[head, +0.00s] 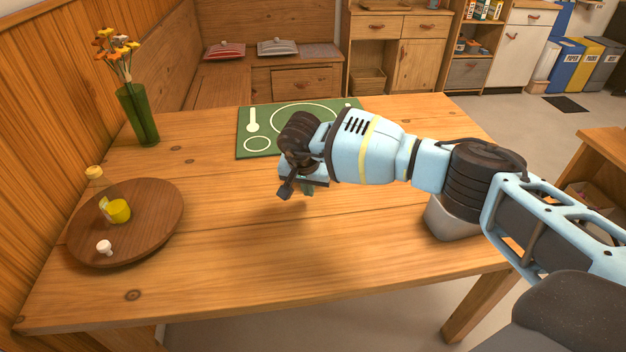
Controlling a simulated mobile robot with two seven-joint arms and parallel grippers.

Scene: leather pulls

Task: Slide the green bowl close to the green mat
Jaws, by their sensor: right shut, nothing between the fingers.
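The green mat (262,113) lies flat at the back middle of the wooden table, with pale outlines of a spoon and circles on it. My right arm reaches in from the right, and its gripper (297,190) is just in front of the mat's near edge, shut and empty. A small dark green patch shows by the fingers; I cannot tell whether it is part of the bowl. The green bowl is not clearly visible and may be hidden behind my right gripper and wrist. My left gripper is not in view.
A green vase (140,115) with flowers stands at the back left. A grey container (450,218) sits under my right arm. The table's front middle is clear.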

